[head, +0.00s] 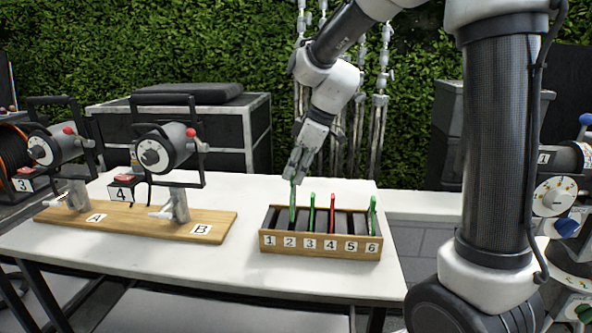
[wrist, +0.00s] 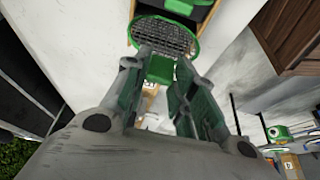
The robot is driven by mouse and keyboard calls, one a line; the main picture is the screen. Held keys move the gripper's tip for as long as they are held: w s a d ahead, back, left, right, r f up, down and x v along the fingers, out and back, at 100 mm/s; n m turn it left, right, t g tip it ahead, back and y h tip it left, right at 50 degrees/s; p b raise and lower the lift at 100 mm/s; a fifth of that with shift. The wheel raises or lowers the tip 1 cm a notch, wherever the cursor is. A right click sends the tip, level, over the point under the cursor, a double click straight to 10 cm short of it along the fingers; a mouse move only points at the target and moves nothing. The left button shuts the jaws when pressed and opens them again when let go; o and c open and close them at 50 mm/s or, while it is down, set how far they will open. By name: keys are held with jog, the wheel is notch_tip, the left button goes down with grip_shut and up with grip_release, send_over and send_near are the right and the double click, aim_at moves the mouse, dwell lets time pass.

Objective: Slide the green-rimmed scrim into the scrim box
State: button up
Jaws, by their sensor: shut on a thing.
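My gripper (head: 297,172) is shut on the green tab of a green-rimmed scrim (head: 292,206) and holds it upright, edge-on to the head view. The scrim's lower part is down in the wooden scrim box (head: 320,243), in line with the slot labelled 2. How deep it sits, and whether it touches the bottom, is hidden by the box front. In the wrist view the scrim (wrist: 165,37) shows a dark mesh inside a green rim, its tab between my fingers (wrist: 160,82). The box has numbered slots, 1 to 6 from left to right.
Other scrims stand in the box: a green one (head: 311,213) near 3, a red one (head: 332,214) near 4 and a green one (head: 373,215) at 6. Lamp heads (head: 168,152) stand on a wooden board left. The white table (head: 245,262) is clear between board and box.

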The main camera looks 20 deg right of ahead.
aim_at(294, 192)
jog(key=shift+f, duration=1.65)
jog(key=shift+f, duration=1.05)
jog(key=o, duration=1.1)
